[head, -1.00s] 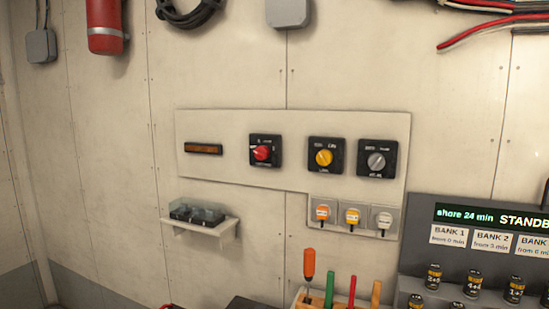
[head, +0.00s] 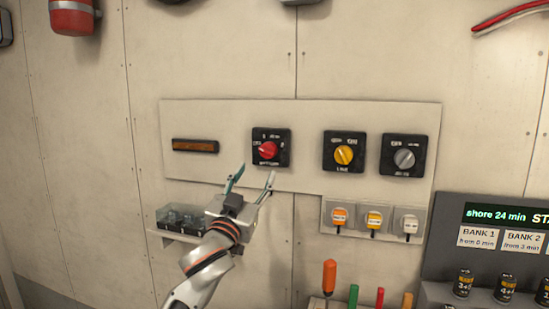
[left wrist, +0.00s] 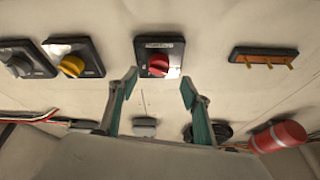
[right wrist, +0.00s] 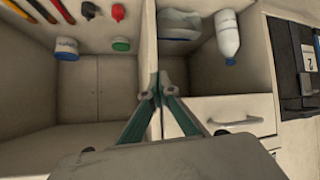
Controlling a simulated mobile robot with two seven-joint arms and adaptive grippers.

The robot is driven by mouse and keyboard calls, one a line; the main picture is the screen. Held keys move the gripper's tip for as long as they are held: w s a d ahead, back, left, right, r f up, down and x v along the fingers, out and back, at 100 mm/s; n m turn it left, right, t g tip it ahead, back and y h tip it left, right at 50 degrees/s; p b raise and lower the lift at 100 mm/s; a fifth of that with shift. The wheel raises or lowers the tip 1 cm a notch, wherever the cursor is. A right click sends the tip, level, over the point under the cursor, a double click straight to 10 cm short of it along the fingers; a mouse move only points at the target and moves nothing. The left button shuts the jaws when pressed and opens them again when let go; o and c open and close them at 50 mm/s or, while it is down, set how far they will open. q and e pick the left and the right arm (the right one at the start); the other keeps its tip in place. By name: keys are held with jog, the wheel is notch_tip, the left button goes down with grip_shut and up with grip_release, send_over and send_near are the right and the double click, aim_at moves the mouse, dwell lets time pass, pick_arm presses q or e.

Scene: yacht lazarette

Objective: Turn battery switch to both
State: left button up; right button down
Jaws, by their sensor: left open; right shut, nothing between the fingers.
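Three rotary switches sit in a row on a pale panel (head: 220,120): one with a red knob (head: 268,150), one with a yellow knob (head: 344,155) and one with a grey knob (head: 404,158). Their labels are too small to read surely. My left gripper (head: 254,174) is open and empty just below the red-knob switch. In the left wrist view the red knob (left wrist: 158,65) lies between and beyond its fingertips, apart from them. My right gripper (right wrist: 160,92) is shut and empty, in front of open compartments, out of the head view.
A small shelf with a clear-covered box (head: 183,217) is behind my left arm. Several tagged sockets (head: 374,220), upright tools (head: 329,278) and a screen (head: 500,216) are lower right.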

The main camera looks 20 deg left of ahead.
aim_at(267, 153)
pick_arm(q)
jog(key=x, duration=0.4)
jog(key=p+x, duration=0.1)
jog(key=x, duration=0.3)
jog(key=shift+s+d+r, duration=0.1)
jog(key=shift+r, duration=0.15)
jog(key=c, duration=1.1)
